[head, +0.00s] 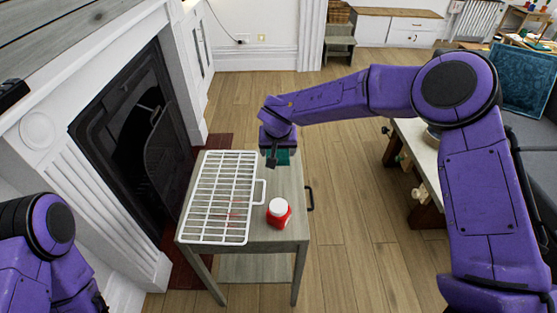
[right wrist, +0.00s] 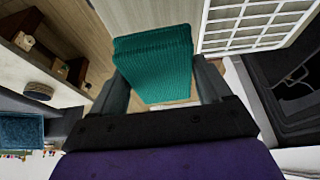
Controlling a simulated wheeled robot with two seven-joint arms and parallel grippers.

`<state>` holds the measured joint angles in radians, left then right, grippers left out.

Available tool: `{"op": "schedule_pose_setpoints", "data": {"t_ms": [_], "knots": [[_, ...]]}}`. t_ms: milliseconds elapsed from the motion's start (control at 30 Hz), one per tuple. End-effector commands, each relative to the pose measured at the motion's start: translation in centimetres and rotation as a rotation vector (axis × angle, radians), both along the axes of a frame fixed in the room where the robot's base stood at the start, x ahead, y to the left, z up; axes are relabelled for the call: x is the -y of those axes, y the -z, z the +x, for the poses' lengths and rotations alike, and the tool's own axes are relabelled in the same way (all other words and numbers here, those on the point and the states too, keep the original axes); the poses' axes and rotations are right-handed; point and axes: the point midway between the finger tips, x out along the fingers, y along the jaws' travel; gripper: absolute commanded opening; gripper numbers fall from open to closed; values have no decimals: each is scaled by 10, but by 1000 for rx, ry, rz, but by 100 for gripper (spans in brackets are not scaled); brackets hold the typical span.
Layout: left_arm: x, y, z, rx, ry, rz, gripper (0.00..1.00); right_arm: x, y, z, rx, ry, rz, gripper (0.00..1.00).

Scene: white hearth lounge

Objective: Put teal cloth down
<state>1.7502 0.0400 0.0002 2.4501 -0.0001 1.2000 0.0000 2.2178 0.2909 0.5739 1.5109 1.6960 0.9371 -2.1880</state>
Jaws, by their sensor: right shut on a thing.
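The teal cloth (right wrist: 155,60) is a folded, ribbed block between the two fingers of my right gripper (right wrist: 165,88) in the right wrist view. In the head view, my right gripper (head: 276,157) is shut on the cloth (head: 282,157) at the far end of the small grey table (head: 290,220). Most of the cloth is hidden there by the gripper. I cannot tell whether the cloth touches the tabletop. My left gripper is out of view; only part of my left arm shows at the lower left.
A white wire rack (head: 222,198) covers the table's left half. A red jar with a white lid (head: 278,212) stands right of it. A fireplace (head: 135,140) is at left. A pale table (head: 422,165) and a grey sofa (head: 537,130) are at right.

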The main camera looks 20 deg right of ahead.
Motion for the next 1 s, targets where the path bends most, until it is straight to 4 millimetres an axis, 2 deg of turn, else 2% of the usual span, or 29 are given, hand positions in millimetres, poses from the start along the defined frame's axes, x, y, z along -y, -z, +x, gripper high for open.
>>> {"op": "schedule_pose_setpoints", "data": {"t_ms": [100, 200, 367, 533, 1000], "knots": [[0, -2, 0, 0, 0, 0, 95, 8, 29, 21, -3, 1, -2, 54], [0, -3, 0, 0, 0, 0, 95, 13, 44, 34, -1, 0, -1, 54], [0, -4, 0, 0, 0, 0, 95, 17, 57, 44, 0, 0, 0, 54], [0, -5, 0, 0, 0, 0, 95, 18, 86, 45, -2, -2, -1, 54], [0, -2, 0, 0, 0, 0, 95, 18, 97, 46, 0, 0, 0, 54]]}}
